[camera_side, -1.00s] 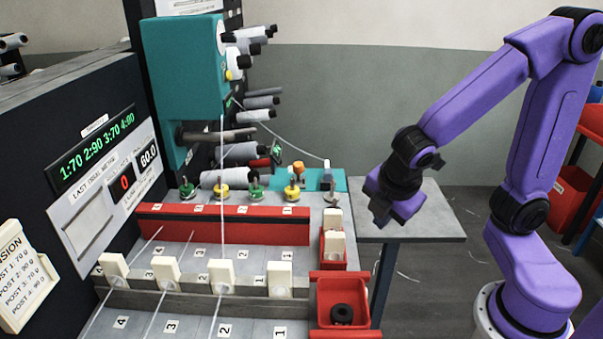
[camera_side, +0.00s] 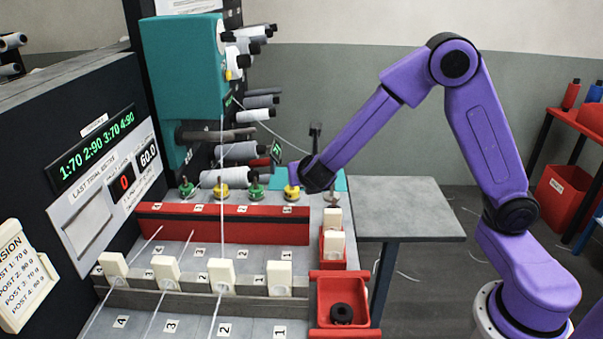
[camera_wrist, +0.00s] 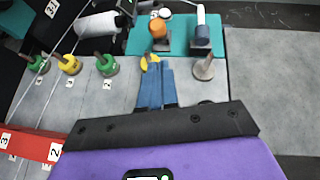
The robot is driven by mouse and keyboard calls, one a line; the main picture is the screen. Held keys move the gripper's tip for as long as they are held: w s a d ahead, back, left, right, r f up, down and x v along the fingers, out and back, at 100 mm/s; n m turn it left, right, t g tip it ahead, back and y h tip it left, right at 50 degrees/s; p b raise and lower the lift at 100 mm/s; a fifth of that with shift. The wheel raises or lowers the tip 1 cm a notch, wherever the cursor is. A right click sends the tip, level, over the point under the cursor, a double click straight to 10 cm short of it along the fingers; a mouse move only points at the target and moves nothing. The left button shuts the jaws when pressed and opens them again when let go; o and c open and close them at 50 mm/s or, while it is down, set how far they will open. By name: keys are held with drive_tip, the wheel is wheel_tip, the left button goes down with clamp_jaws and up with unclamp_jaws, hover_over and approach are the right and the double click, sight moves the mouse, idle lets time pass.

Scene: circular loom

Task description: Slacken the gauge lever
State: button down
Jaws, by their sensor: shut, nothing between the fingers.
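My gripper (camera_wrist: 154,68) is shut and empty in the wrist view. Its blue fingertips are at the yellow tension post (camera_wrist: 149,60) and hide much of it; I cannot tell whether they touch. Just beyond, on a teal plate (camera_wrist: 180,31), stand an orange-topped fitting (camera_wrist: 158,28) and a blue cylinder with a white upright piece (camera_wrist: 201,30). I cannot tell for sure which part is the gauge lever. In the side view my wrist is over the teal plate (camera_side: 341,182) and covers the fittings and fingers. The yellow post (camera_side: 292,191) shows just left of it.
Other green and yellow posts (camera_side: 221,191) stand in a row to the left, behind a red rail (camera_side: 223,225). A bare metal spindle (camera_wrist: 205,68) is right of the fingers. Thread spools (camera_side: 238,151) jut out near the posts. The grey table (camera_side: 405,208) is clear.

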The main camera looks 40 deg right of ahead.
drive_tip(key=x, duration=1)
idle(0.7)
drive_tip(key=shift+w+d+r+g+y, duration=0.1)
drive_tip(key=shift+r+g+y, duration=0.1)
drive_tip(key=shift+g+y, duration=0.15)
drive_tip(key=shift+w+d+r, duration=0.1)
drive_tip(key=shift+r, duration=0.05)
drive_tip(key=shift+w+d+r+g+y, duration=0.45)
drive_tip(key=shift+g+y, duration=0.1)
drive_tip(key=shift+g, duration=0.1)
drive_tip(key=shift+w+d+r+m+g+y, duration=0.15)
drive_tip(key=shift+w+d+r+g+y, duration=0.15)
drive_tip(key=shift+w+d+g+y, duration=0.25)
drive_tip(key=shift+w+d+r+m+g+y, duration=0.15)
drive_tip(key=shift+w+d+r+g+y, duration=0.2)
drive_tip(key=shift+g+y, duration=0.25)
drive_tip(key=shift+w+d+r, duration=0.15)
drive_tip(key=shift+w+d, duration=1.3)
